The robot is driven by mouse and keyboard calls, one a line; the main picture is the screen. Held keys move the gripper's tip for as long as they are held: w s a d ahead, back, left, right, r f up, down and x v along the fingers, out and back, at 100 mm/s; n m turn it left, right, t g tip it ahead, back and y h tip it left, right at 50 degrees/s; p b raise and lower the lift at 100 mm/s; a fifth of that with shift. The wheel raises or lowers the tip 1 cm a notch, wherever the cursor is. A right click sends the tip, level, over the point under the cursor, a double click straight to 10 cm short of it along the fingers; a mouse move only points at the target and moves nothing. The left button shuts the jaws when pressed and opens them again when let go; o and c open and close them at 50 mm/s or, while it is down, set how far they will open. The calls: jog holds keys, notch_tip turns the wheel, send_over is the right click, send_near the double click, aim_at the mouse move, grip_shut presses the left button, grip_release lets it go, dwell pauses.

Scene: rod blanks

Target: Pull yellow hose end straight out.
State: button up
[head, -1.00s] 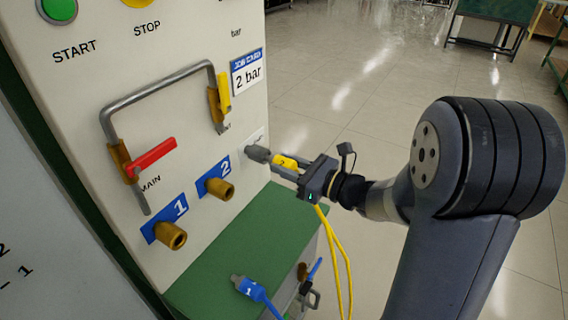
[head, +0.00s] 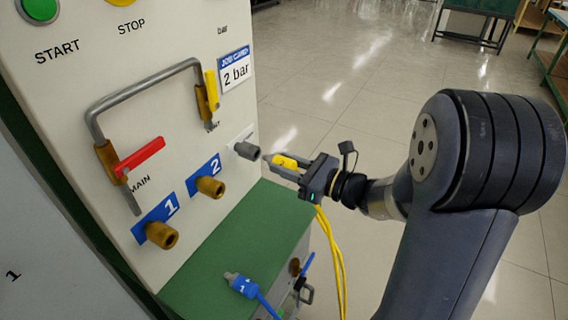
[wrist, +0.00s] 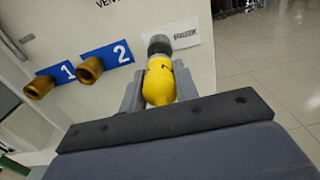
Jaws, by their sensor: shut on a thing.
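The yellow hose end (head: 285,161) is between the fingers of my gripper (head: 281,166), which is shut on it. In the wrist view the yellow hose end (wrist: 159,82) lies between the fingers, in line with the grey park socket (wrist: 160,44). In the head view the grey socket (head: 247,149) sits on the panel, and a narrow pale tip of the hose end shows between it and the fingers. I cannot tell whether the very tip is still inside the socket. The yellow hose (head: 336,255) hangs below my gripper.
Brass ports 1 (head: 162,235) and 2 (head: 210,187) stick out of the panel on the left. A blue hose end (head: 244,286) lies on the green ledge (head: 240,235) below. A red valve handle (head: 139,158) is higher up. Open floor lies to the right.

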jog(key=shift+s+d, duration=0.4)
jog(key=shift+d, duration=0.15)
dwell(0.4)
jog(key=shift+p+v, duration=0.35)
jog(key=shift+v, duration=2.6)
